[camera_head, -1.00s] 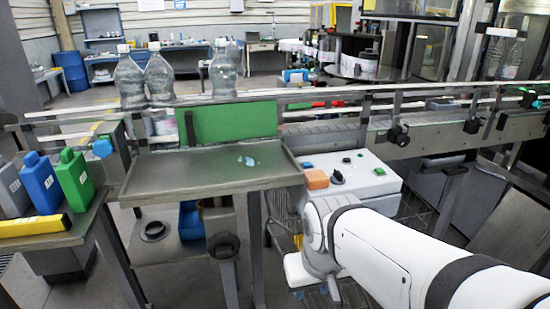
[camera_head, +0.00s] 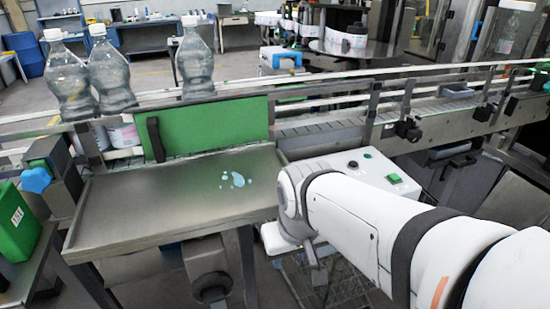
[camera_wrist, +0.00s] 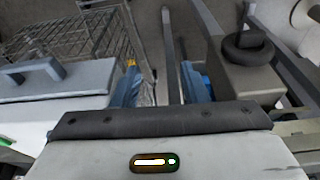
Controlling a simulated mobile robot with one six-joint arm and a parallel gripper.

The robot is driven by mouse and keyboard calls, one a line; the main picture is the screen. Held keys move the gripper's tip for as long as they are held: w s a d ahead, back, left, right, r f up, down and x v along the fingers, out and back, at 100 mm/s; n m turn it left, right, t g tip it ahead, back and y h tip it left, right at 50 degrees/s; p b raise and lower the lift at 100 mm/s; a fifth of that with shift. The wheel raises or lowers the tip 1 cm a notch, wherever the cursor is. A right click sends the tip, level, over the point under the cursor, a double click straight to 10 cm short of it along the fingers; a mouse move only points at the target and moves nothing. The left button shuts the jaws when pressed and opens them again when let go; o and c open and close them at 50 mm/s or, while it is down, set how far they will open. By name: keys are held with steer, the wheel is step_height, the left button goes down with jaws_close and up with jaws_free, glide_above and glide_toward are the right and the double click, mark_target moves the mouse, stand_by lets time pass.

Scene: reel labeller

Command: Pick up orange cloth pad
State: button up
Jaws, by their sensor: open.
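The orange cloth pad is not visible in either view now. A second ago an orange block showed on top of the white control box (camera_head: 375,172). My white arm now covers that part of the box in the head view. My gripper (camera_wrist: 160,88) shows in the wrist view as two blue-grey fingers spread apart, with nothing between them but floor and a dark post. In the head view its fingers cannot be made out.
A metal tray table (camera_head: 130,205) with a bluish wet patch (camera_head: 234,180) stands left of my arm, before a green panel (camera_head: 213,126). Bottles (camera_head: 194,62) stand behind. The wrist view shows a wire basket (camera_wrist: 70,45) and a black ring (camera_wrist: 247,48) on a grey block.

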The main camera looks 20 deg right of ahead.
steer(key=o, duration=1)
steer(key=r+p, duration=1)
steer(key=shift+w+r+p, duration=0.2)
steer(key=shift+w+p, duration=0.05)
steer(key=shift+p, duration=0.15)
steer(key=shift+c, duration=0.2)
steer(key=w+d+m+g, duration=0.1)
steer(key=w+d+m, duration=0.2)
steer(key=d+m, duration=0.1)
steer(key=w+d+m, duration=0.4)
steer(key=m, duration=0.3)
steer(key=w+d+m+g+b, duration=0.1)
steer(key=w+d+m, duration=0.2)
steer(key=w+m, duration=0.1)
steer(key=shift+w+d+m+g, duration=0.3)
steer(key=shift+d+m, duration=0.1)
steer(key=shift+m, duration=0.5)
steer(key=shift+d+f+m, duration=0.1)
steer(key=shift+d+m, duration=0.15)
steer(key=shift+m, duration=0.05)
steer(key=shift+w+f, duration=0.1)
steer(key=shift+f, duration=0.25)
steer(key=shift+a+f+p, duration=0.1)
steer(key=shift+f+p, duration=0.6)
steer(key=shift+f, duration=2.75)
